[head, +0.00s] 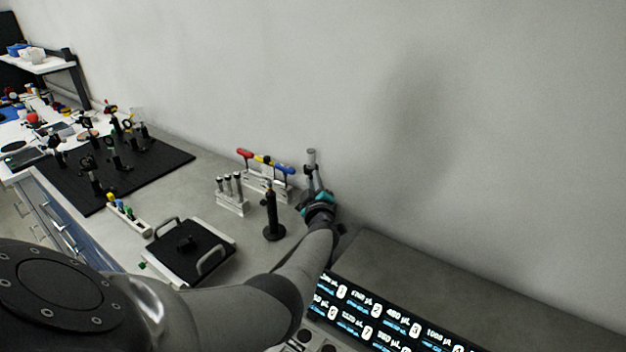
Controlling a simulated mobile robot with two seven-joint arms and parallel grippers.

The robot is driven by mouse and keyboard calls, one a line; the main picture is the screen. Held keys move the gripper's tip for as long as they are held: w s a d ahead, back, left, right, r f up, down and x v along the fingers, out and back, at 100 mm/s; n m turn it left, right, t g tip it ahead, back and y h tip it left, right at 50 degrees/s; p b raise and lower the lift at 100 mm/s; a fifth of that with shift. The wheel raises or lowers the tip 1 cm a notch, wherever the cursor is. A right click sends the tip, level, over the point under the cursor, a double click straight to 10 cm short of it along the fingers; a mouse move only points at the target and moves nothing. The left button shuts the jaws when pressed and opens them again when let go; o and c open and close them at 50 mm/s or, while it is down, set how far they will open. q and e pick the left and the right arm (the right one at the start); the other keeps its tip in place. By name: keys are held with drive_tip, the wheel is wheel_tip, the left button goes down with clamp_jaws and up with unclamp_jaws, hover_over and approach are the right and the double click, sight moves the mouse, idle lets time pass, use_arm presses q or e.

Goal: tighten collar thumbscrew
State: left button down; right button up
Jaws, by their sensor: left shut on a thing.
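My left arm reaches across the bench to the right, and its left gripper (313,172) is near the wall, beyond its teal wrist band. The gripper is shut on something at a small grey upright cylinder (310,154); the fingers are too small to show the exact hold. A black post on a round base (272,222) stands on the bench to the left of the gripper, apart from it. I cannot make out a collar or thumbscrew at this size. My right gripper is out of view.
A rack of red, yellow and blue handled tools (265,166) and a small rack of posts (231,194) stand left of the gripper. A black tray with pale handles (212,236) lies nearer. A black breadboard (163,162) holds optics. A lit display (370,322) is at the front.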

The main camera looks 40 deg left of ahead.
use_arm(q)
drive_tip(key=shift+r+m, duration=0.1)
drive_tip(key=shift+m, duration=0.3)
drive_tip(key=c, duration=0.8)
unclamp_jaws()
drive_tip(key=p+v, duration=0.5)
drive_tip(key=v, duration=1)
drive_tip(key=shift+d, duration=0.1)
